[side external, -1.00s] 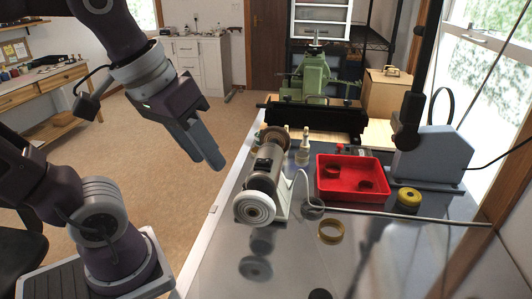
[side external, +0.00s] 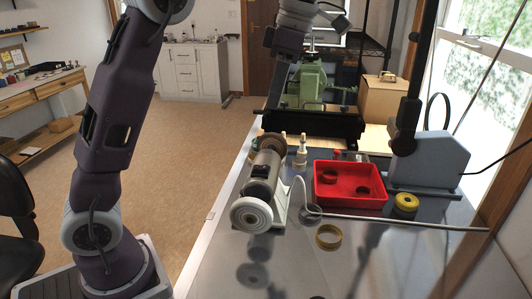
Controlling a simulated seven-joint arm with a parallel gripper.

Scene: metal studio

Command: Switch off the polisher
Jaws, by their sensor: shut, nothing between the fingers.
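The polisher (side external: 265,175) stands on the metal-topped bench, a grey cylindrical motor with a pale round wheel (side external: 251,215) at the near end and a brownish wheel at the far end. A small dark part that looks like its switch box (side external: 261,171) sits on the motor's side; the switch position is too small to read.
A red tray (side external: 350,203) with dark round pieces lies right of the polisher. Pale bottles (side external: 302,152) stand behind it, near a green machine (side external: 306,85). A brass ring (side external: 328,237) and yellow roll (side external: 405,203) lie on the bench. The near bench is largely clear.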

